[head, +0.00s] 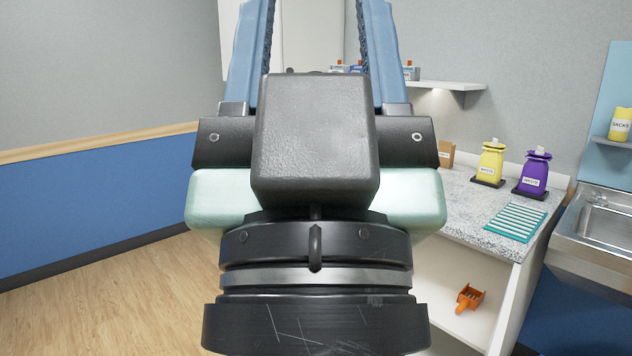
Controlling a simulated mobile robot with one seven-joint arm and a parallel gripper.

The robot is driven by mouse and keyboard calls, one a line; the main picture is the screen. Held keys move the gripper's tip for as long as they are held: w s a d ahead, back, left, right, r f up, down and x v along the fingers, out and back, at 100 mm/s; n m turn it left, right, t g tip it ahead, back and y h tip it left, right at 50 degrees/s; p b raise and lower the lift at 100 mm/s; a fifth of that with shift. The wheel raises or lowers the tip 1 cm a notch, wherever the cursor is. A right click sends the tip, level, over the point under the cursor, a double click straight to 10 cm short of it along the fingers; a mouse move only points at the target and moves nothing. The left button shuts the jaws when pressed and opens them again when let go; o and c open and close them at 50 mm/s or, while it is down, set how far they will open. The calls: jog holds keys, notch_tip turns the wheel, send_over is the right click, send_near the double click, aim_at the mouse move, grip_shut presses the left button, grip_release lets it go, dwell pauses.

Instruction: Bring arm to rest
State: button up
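My gripper (314,25) fills the middle of the head view, very close to the camera. Its two blue fingers point up and stand well apart. Their tips run out past the top edge. Nothing shows held in the part of the gap that I see. My dark wrist and the pale green gripper body hide much of the room behind.
A speckled counter (462,200) on the right bears a yellow pouch (489,163), a purple pouch (534,174) and a teal striped mat (515,222). An orange item (470,297) lies below. A steel sink (605,210) is far right. Wooden floor (110,305) is clear at left.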

notch_tip(320, 180, up, 17)
jog(key=p, duration=1.5)
jog(key=shift+f, duration=0.15)
jog(key=shift+c, duration=0.3)
